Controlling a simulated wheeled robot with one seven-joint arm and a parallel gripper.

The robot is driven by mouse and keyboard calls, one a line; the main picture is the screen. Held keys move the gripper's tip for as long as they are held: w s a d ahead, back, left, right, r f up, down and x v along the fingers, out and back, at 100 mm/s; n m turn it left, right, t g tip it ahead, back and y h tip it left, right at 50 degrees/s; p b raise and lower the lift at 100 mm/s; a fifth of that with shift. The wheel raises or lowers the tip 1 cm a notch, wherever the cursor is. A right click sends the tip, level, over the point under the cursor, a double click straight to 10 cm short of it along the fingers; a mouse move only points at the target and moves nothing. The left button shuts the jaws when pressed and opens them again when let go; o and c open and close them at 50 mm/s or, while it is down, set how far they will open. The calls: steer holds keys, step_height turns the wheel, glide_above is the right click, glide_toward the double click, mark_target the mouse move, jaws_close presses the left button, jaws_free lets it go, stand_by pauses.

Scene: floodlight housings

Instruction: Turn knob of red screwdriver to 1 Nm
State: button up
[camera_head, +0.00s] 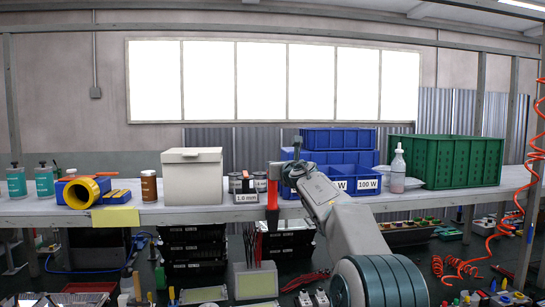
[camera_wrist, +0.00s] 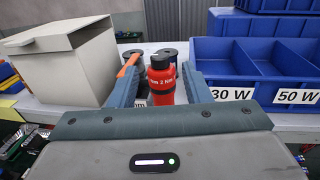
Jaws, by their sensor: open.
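The red screwdriver (camera_wrist: 161,86) stands upright with a black knob (camera_wrist: 160,62) on top. My gripper (camera_wrist: 160,80) is open, with one finger on each side of the screwdriver and a visible gap at the right. In the head view the red screwdriver (camera_head: 272,194) shows as a narrow red upright shape at the table's front edge, below my gripper (camera_head: 281,172). The knob is hard to make out there, and the shaft is hidden in the wrist view.
A white box (camera_head: 192,178) stands left, beside dark spools labelled 1.0 mm (camera_head: 246,197). Blue bins (camera_head: 366,170) with watt labels stand close on the right. A clear bottle (camera_head: 398,172) and a green crate (camera_head: 460,162) are farther right.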

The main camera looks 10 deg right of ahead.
steer(key=w+p, duration=0.2)
steer(key=w, duration=0.1)
steer(key=w+p, duration=0.1)
steer(key=shift+w+a+r, duration=0.15)
steer(key=shift+w+a, duration=0.15)
steer(key=shift+a, duration=0.05)
steer(key=shift+w+a+p, duration=0.15)
steer(key=shift+w+p, duration=0.6)
steer(key=shift+w, duration=0.05)
steer(key=shift+f, duration=0.2)
jaws_close()
